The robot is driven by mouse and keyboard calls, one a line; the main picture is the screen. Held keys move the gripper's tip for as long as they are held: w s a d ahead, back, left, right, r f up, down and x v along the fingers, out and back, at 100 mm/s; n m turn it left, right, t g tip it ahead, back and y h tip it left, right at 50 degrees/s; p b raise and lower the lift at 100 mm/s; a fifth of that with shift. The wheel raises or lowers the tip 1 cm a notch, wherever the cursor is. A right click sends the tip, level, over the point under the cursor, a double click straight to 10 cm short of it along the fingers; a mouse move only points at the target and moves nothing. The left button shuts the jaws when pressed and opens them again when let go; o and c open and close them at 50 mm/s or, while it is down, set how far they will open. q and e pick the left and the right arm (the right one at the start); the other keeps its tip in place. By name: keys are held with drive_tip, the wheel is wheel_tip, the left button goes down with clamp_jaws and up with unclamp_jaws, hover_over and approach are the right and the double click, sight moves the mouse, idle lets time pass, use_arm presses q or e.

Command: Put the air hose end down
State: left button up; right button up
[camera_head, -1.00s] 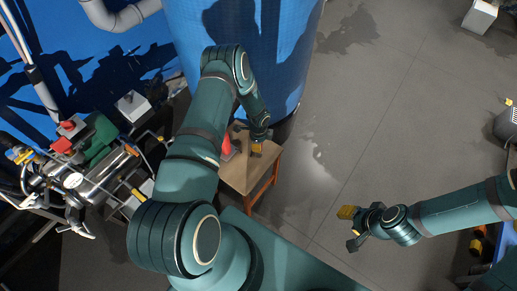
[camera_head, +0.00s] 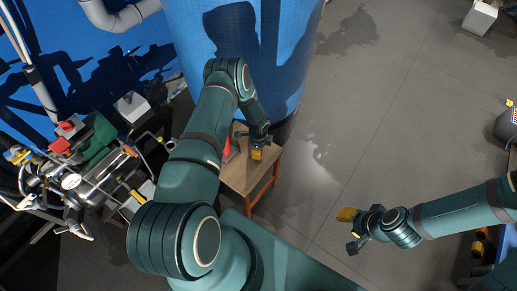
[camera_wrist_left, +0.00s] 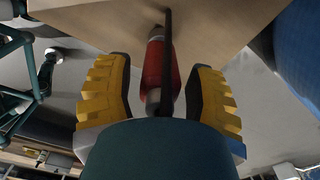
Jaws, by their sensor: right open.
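The red air hose end (camera_wrist_left: 158,65), with grey metal tips and a black line along it, shows between the fingers in the left wrist view. It appears to lie at the wooden stool top (camera_wrist_left: 95,18). My left gripper (camera_wrist_left: 160,95) has its yellow fingers spread, with a gap on each side of the red piece. In the head view, my left gripper (camera_head: 257,152) is over the stool (camera_head: 240,178), partly hidden by its wrist. A red piece (camera_head: 228,150) shows just left of it. My right gripper (camera_head: 351,230) is open and empty over the floor.
A large blue tank (camera_head: 285,60) stands right behind the stool. Pipework with a gauge, valves and a green part (camera_head: 98,140) is at the left. A grey box (camera_head: 481,15) stands at the far right. The floor between the stool and my right arm is clear.

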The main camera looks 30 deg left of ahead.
use_arm(q)
drive_tip(key=shift+r, duration=0.1)
drive_tip(key=shift+r+p, duration=0.3)
drive_tip(key=shift+p, duration=0.05)
wheel_tip(320, 180, up, 11)
drive_tip(key=shift+r+p, duration=0.1)
drive_tip(key=shift+p, duration=0.7)
drive_tip(key=shift+d+r, duration=0.2)
drive_tip(key=shift+d, duration=0.05)
drive_tip(key=s+d+r+n+h, duration=0.1)
drive_tip(key=s+d+r+n, duration=0.3)
drive_tip(key=d, duration=0.3)
drive_tip(key=s+d+r+n+t+h, duration=0.1)
drive_tip(key=s+d+r+n, duration=0.3)
drive_tip(key=s+d+n, duration=0.2)
drive_tip(key=s+d+r+n+h, duration=0.1)
drive_tip(key=s+d+r+n, duration=0.3)
drive_tip(key=s+d+n, duration=0.2)
drive_tip(key=shift+s+d+t+h, duration=0.4)
drive_tip(key=shift+s+d, duration=0.2)
drive_tip(key=shift+d, duration=0.65)
drive_tip(key=shift+r, duration=0.1)
drive_tip(key=shift+c, duration=0.3)
